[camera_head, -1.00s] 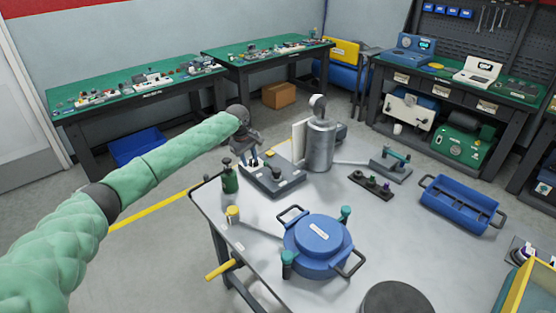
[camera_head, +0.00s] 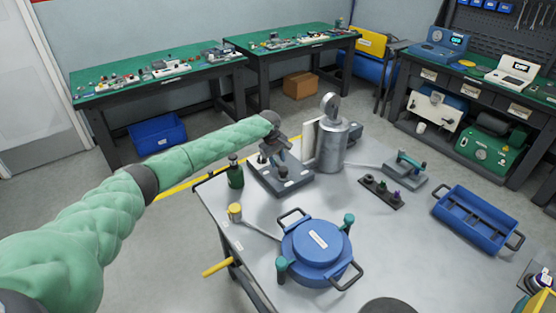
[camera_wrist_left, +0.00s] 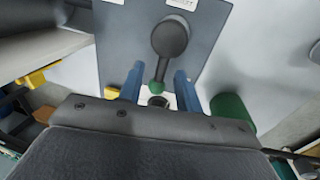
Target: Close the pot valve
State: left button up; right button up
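My left gripper (camera_head: 277,160) is over a dark grey base plate (camera_head: 293,185) on the table. In the left wrist view its two blue fingers (camera_wrist_left: 157,82) are open. In the head view the dark knob (camera_head: 283,173) is just below the fingers. A blue lidded pot (camera_head: 318,240) with teal knobs stands in front, with a yellow-topped fitting (camera_head: 235,210) to its left. Which part is the pot valve is unclear.
A metal cylinder (camera_head: 332,148) stands just right of the plate and a green bottle (camera_head: 235,174) just left. A rack with small knobs (camera_head: 381,190), a teal-handled device (camera_head: 405,168) and a blue tray (camera_head: 478,214) are on the right. The table (camera_head: 400,250) between is clear.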

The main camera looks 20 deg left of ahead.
pick_arm(q)
jog(key=shift+f, duration=0.65)
pick_arm(e)
jog(key=shift+s+d+f, duration=0.2)
jog(key=shift+s+d, duration=0.05)
jog(key=shift+s, duration=0.2)
pick_arm(q)
jog(key=shift+f, duration=0.1)
jog(key=shift+c, duration=0.2)
grip_shut()
pick_arm(e)
jog(key=shift+w+d, duration=0.1)
